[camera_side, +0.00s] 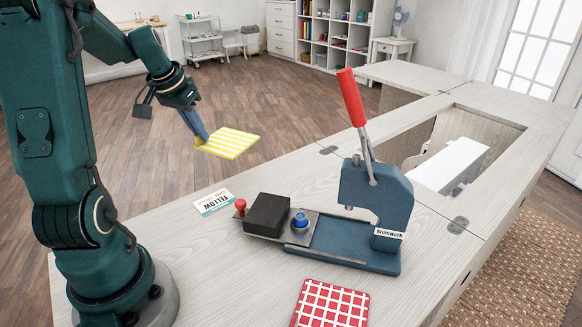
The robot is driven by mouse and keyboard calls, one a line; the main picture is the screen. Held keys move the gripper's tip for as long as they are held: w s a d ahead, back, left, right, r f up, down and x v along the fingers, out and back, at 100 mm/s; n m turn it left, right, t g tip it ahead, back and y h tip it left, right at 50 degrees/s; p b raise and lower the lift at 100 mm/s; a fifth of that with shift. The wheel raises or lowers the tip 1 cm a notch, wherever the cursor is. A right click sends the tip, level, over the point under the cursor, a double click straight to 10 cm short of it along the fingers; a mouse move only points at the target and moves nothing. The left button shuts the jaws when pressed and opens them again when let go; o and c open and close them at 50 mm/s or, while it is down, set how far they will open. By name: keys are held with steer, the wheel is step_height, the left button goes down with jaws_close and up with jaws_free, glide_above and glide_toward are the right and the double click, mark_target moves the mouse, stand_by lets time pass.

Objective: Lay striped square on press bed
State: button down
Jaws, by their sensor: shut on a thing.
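A yellow and white striped square (230,143) is held flat in the air, left of the press. My gripper (203,138) is shut on its left edge. The press (377,205) is blue, with a red-handled lever (351,98) standing up. Its low bed plate (297,229) reaches out to the left and carries a blue round piece (300,221), a black block (267,214) and a red knob (240,206). I cannot tell exactly which part is the press bed. The square is apart from the press, above and behind its left end.
A red and white checked square (331,304) lies on the pale wooden cabinet top (220,270) in front of the press. A card reading YELLOW (213,202) lies left of the red knob. Behind the press is an opening with a white machine part (450,165).

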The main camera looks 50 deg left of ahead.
mark_target(234, 153)
steer(key=shift+d+m+h, duration=0.3)
steer(key=shift+m, duration=0.4)
steer(key=w+d+m+h, duration=0.1)
steer(key=d+m, duration=0.1)
steer(key=m, duration=0.1)
steer(key=w+d+m+h, duration=0.1)
steer(key=d+m, duration=0.1)
steer(key=d, duration=0.1)
steer(key=w+d+m+h, duration=0.1)
steer(key=d+m, duration=0.1)
steer(key=m, duration=0.1)
steer(key=shift+w+d+m, duration=0.3)
steer(key=shift+w+d, duration=0.05)
steer(key=w+d+f+m+g+h, duration=0.1)
steer(key=d+f+m, duration=0.3)
steer(key=d, duration=0.5)
steer(key=shift+w+f+m+g+h, duration=0.35)
steer(key=shift+w+m+h, duration=0.15)
steer(key=shift+w+m, duration=0.4)
steer(key=shift+f, duration=0.4)
stand_by(0.5)
